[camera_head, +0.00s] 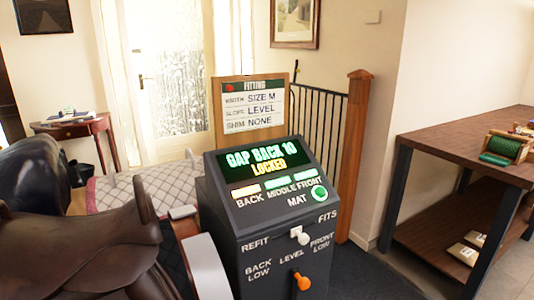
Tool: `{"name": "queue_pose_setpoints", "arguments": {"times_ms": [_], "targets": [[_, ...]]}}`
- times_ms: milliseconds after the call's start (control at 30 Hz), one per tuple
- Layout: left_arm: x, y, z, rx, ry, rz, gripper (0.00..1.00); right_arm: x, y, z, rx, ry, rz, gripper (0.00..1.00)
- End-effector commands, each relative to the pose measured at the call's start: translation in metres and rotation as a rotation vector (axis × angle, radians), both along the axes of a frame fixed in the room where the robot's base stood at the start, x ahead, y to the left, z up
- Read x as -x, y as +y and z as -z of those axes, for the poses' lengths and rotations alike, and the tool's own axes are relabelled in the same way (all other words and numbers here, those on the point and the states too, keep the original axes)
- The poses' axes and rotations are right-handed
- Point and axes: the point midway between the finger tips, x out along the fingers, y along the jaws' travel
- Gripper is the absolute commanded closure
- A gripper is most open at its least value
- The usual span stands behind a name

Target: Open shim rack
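No gripper of mine shows in the head view. A small wooden holder with green pieces (502,148) sits on the workbench at the right edge; it may be the shim rack, but I cannot tell whether it is open. A dark console (265,220) stands in the middle. Its screen (264,160) reads "GAP BACK 10 LOCKED". Its face has a white knob (301,236) by REFIT and FITS, and an orange lever (301,281) below LEVEL. A sign (250,107) behind reads width SIZE M, slope LEVEL, shim NONE.
A brown saddle (95,245) fills the lower left. The brown-topped workbench (450,140) stands right, with pale packets (463,254) on its lower shelf. A wooden post (354,150) and black railing stand behind the console. Dark floor lies between console and bench.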

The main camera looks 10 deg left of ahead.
Motion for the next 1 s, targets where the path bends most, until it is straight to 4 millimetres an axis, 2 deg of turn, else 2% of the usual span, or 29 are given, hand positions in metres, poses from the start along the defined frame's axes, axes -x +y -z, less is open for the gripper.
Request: {"name": "queue_pose_setpoints", "arguments": {"times_ms": [400, 700, 800, 1000], "targets": [[-0.0002, 0.0002, -0.0002, 0.000, -0.001, 0.000, 0.49, 0.0002, 0.0001, 0.0000, 0.000, 0.000, 0.000, 0.44], [-0.0004, 0.0003, -0.0004, 0.000, -0.001, -0.001, 0.49, 0.0002, 0.0001, 0.0000, 0.000, 0.000, 0.000, 0.71], [-0.0009, 0.0004, -0.0006, -0.001, -0.002, 0.000, 0.57, 0.0002, 0.0001, 0.0000, 0.000, 0.000, 0.000, 0.71], [-0.0031, 0.0004, -0.0019, 0.000, -0.007, -0.001, 0.57, 0.0002, 0.0001, 0.0000, 0.000, 0.000, 0.000, 0.71]]}}
